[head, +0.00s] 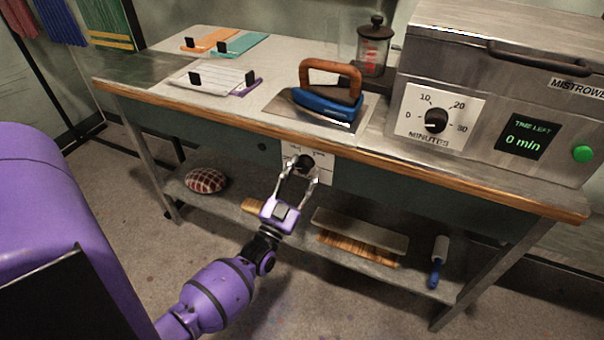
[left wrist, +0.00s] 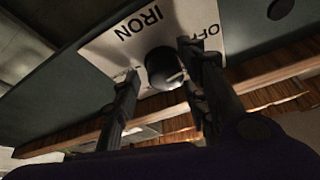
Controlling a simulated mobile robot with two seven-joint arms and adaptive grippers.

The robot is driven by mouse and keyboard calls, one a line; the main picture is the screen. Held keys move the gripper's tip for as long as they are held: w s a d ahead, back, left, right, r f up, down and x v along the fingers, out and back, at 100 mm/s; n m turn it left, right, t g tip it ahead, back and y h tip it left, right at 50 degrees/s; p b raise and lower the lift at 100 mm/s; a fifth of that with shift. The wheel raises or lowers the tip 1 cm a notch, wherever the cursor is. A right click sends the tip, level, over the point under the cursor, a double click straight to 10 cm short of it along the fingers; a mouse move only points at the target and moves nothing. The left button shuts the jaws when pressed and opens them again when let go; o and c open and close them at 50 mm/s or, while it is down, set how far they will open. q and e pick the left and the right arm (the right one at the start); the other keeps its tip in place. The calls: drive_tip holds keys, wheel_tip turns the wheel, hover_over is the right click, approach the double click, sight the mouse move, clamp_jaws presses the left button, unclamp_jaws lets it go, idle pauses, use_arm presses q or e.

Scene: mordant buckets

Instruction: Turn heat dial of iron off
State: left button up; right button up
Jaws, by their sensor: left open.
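The iron's heat dial is a black round knob (head: 303,163) on a white plate on the table's front face, below the iron. The left wrist view shows the knob (left wrist: 163,68) with "IRON" and "OFF" printed on the plate (left wrist: 110,48). A light pointer mark shows on the knob's lower right edge. My left gripper (head: 302,178) is open, with its fingertips close to the dial. In the left wrist view its two fingers (left wrist: 160,82) lie on either side of the knob; contact cannot be told. The blue iron (head: 328,102) with a wooden handle rests on a metal plate. My right gripper is out of view.
A metal steamer box (head: 545,90) with a minutes dial (head: 436,121) and a green button stands at the table's right. Clips and boards (head: 212,78) lie at the left. The lower shelf (head: 290,232) holds a checked cushion (head: 205,181), wooden boards and a roller (head: 438,262).

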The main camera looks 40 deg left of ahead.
use_arm(q)
drive_tip(key=c, duration=1)
drive_tip(key=shift+d+n+y, duration=0.15)
drive_tip(key=shift+n+y, duration=0.15)
drive_tip(key=shift+n, duration=0.4)
drive_tip(key=o, duration=1)
drive_tip(key=shift+w+d, duration=0.1)
drive_tip(key=shift+s+f, duration=0.15)
drive_tip(key=shift+s, duration=0.2)
drive_tip(key=v, duration=1.1)
drive_tip(key=shift+s, duration=0.2)
